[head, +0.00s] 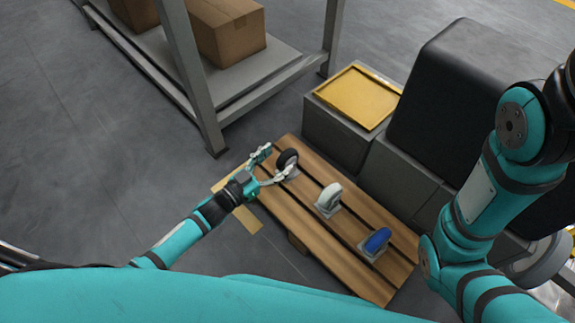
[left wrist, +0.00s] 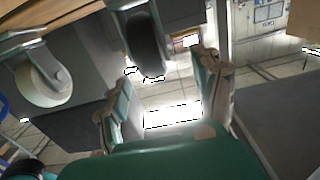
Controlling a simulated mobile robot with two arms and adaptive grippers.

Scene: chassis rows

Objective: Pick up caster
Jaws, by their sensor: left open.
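Three casters stand in a row on a wooden pallet (head: 325,251): a black-wheeled caster (head: 287,159), a white-wheeled caster (head: 329,196) and a blue-wheeled caster (head: 377,241). My left gripper (head: 277,161) is open at the black caster, at the pallet's far left end. In the left wrist view, the black wheel (left wrist: 148,44) shows ahead, between the two spread fingers (left wrist: 163,84). I cannot tell whether a finger touches it. The white wheel (left wrist: 42,84) is at the left there, outside the fingers. My right arm shows at the right of the head view, but its gripper does not.
A metal rack (head: 245,87) with cardboard boxes (head: 228,32) stands behind the pallet. Grey blocks, one with a yellow tray (head: 359,97) on top, and a large black case (head: 445,100) line the pallet's far right side. Grey floor at left is clear.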

